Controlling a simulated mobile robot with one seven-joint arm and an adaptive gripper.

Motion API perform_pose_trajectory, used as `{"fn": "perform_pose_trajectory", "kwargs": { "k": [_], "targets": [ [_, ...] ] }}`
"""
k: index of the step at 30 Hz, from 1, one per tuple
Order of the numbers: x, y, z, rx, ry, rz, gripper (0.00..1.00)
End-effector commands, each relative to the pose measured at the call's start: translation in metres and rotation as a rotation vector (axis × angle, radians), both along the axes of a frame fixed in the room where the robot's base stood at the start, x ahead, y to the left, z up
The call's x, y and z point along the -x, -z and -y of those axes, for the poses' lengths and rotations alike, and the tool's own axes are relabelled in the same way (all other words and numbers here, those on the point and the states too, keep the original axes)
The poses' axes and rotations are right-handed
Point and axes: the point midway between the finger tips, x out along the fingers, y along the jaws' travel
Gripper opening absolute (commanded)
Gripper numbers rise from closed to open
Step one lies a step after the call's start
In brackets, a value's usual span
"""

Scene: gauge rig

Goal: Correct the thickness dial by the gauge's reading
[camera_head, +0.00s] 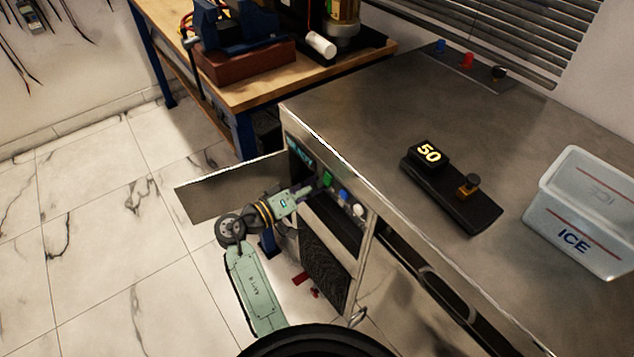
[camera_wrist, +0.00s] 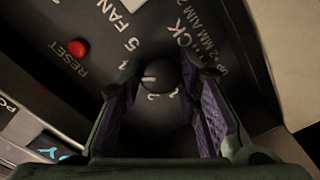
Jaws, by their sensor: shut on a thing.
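The thickness dial (camera_wrist: 158,76) is a small dark round knob on a dark panel, with a pale pointer mark towards its left side. Lettering around it reads "...ICK" and "MM AIM", partly hidden. My gripper (camera_wrist: 170,78) has its two fingers on either side of the dial and is shut on it. In the head view my gripper (camera_head: 318,187) is at the front panel of the metal cabinet, and the dial is hidden there.
A red reset button (camera_wrist: 78,48) is left of the dial. A white ICE tub (camera_head: 578,225) stands at the right of the metal top (camera_head: 370,110). An open flap (camera_head: 235,187) sticks out left of the cabinet. A wooden bench (camera_head: 245,95) holds a blue vise.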

Motion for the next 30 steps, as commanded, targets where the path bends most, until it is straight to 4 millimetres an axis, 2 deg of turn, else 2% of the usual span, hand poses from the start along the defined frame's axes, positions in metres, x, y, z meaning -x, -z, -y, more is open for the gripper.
{"fn": "perform_pose_trajectory", "kwargs": {
  "k": [21,30],
  "targets": [
    [-0.0001,-0.0032,-0.0007,0.299,-0.003,-0.412,0.03],
    [0.0,-0.0017,-0.0006,0.369,-0.002,-0.507,0.03]
  ]
}}
